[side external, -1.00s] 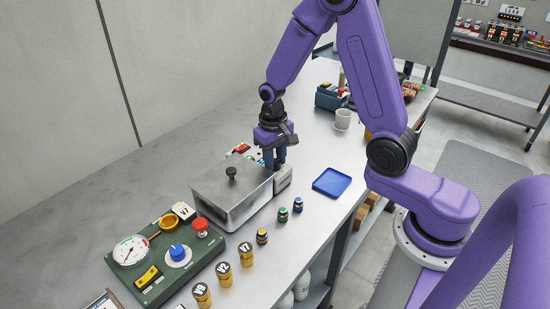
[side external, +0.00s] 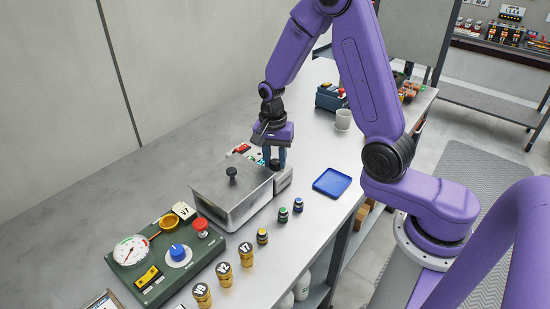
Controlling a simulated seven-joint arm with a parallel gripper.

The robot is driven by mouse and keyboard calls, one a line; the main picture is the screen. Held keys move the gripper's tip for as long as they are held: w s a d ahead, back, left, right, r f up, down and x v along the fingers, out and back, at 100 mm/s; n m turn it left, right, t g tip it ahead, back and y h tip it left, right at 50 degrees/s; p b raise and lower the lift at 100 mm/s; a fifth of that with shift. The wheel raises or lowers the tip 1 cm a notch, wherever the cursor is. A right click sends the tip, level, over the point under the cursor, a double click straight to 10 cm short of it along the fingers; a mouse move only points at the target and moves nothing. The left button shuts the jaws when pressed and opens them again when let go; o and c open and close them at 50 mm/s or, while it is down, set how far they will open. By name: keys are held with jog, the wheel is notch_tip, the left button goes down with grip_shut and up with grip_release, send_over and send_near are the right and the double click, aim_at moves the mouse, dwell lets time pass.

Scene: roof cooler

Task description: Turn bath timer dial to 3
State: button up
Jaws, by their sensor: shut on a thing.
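The bath (side external: 240,205) is a steel box with a flat lid and a black lid knob (side external: 232,173). Its control end (side external: 283,182) is at the right, with a small cyan display partly visible beside my fingers. My gripper (side external: 274,168) points straight down over this control end, its dark fingers shut on the bath timer dial. The dial itself is hidden by the fingers, so its pointer and numbers cannot be read.
A green panel (side external: 150,278) with a gauge, blue knob (side external: 178,251) and red button (side external: 200,225) stands at front left. Several brass weights and small vials line the bench's front. A blue tray (side external: 332,182) lies right of the bath; a white cup (side external: 343,119) stands behind it.

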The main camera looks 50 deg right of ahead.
aim_at(272, 161)
jog(key=shift+m, duration=1.2)
jog(key=o, duration=1.1)
jog(key=shift+c, duration=0.2)
jog(key=shift+r, duration=0.1)
notch_tip(272, 161, up, 17)
jog(key=shift+w+r, duration=0.15)
jog(key=shift+w, duration=0.2)
jog(key=shift+a, duration=0.1)
